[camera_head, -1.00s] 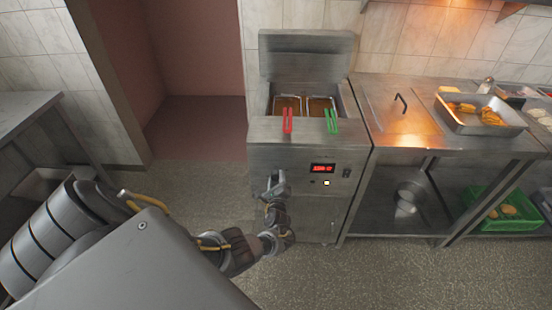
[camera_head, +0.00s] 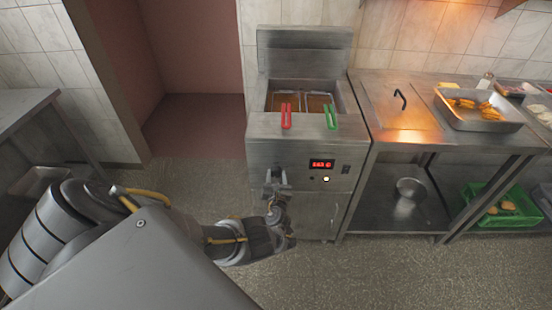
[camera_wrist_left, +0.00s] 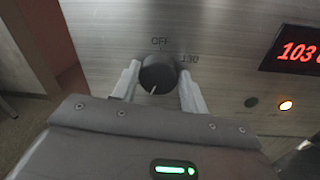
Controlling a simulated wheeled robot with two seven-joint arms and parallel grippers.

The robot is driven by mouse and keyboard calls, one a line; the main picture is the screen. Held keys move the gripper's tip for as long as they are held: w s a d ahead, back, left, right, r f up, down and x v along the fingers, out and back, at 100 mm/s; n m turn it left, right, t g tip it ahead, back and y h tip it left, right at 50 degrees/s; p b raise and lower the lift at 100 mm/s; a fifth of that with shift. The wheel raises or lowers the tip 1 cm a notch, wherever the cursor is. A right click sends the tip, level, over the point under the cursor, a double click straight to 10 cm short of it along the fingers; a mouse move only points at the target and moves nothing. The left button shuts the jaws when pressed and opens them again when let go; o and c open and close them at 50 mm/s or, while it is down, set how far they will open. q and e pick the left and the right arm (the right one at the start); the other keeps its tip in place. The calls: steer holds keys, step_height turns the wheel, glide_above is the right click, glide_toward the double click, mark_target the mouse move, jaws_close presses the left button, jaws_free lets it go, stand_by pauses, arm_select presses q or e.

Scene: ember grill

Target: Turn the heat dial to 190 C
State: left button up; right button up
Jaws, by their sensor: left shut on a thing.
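The heat dial (camera_wrist_left: 157,74) is a round dark knob on the fryer's steel front panel, seen close in the left wrist view. Its white pointer line points downward, slightly left. "OFF" is printed above it, and a tilted number at its upper right is hard to read. My left gripper (camera_wrist_left: 158,84) is shut on the dial, one finger on each side. In the head view my left gripper (camera_head: 277,180) hides the dial on the fryer (camera_head: 262,160). The red display (camera_wrist_left: 300,52) seems to read 103. My right gripper is not in view.
Two fryer baskets with a red handle (camera_head: 286,117) and a green handle (camera_head: 331,116) hang in the fryer top. A steel counter (camera_head: 400,133) with a food tray (camera_head: 508,126) adjoins on the right.

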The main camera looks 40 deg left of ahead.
arm_select(q)
steer(key=m, duration=0.2)
steer(key=m+b, duration=0.1)
steer(key=m, duration=0.1)
steer(key=shift+d+f+m, duration=0.1)
steer(key=shift+f+m, duration=0.1)
steer(key=shift+m, duration=0.1)
steer(key=shift+m+t, duration=0.3)
steer(key=shift+m, duration=1.3)
steer(key=o, duration=1)
